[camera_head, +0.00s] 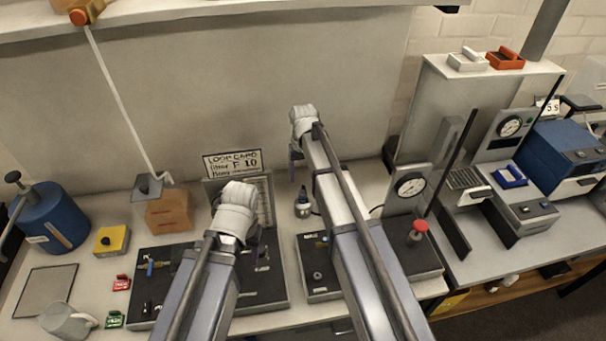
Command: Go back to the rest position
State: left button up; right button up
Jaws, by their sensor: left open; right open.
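My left gripper (262,252) is over the dark board at the bottom centre. Its white wrist covers most of it, and its fingers are hard to make out. I see nothing held in it. My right gripper (293,163) is farther back, in front of the pale back wall, with its narrow purple-grey fingers partly behind the wrist. It is open and I see nothing in it. Both arms reach forward from the bottom edge, side by side and apart.
A dark board (268,289) and a panel (313,284) lie below my arms. A gauge stand (409,189) with a red knob is close right of my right arm.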

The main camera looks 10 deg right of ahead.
jog(key=shift+s+f, duration=0.1)
pick_arm(q)
notch_tip(320, 180, down, 8)
jog(key=b, duration=0.8)
jog(key=shift+f, duration=0.1)
pick_arm(e)
jog(key=s+a+f+n, duration=0.2)
jog(key=s+a+f, duration=0.2)
jog(key=s, duration=0.8)
jog(key=s+a+f+n+h, duration=0.1)
jog(key=s+a+f, duration=0.3)
jog(key=s, duration=0.9)
jog(key=shift+s+n, duration=0.25)
jog(key=shift+n, duration=0.15)
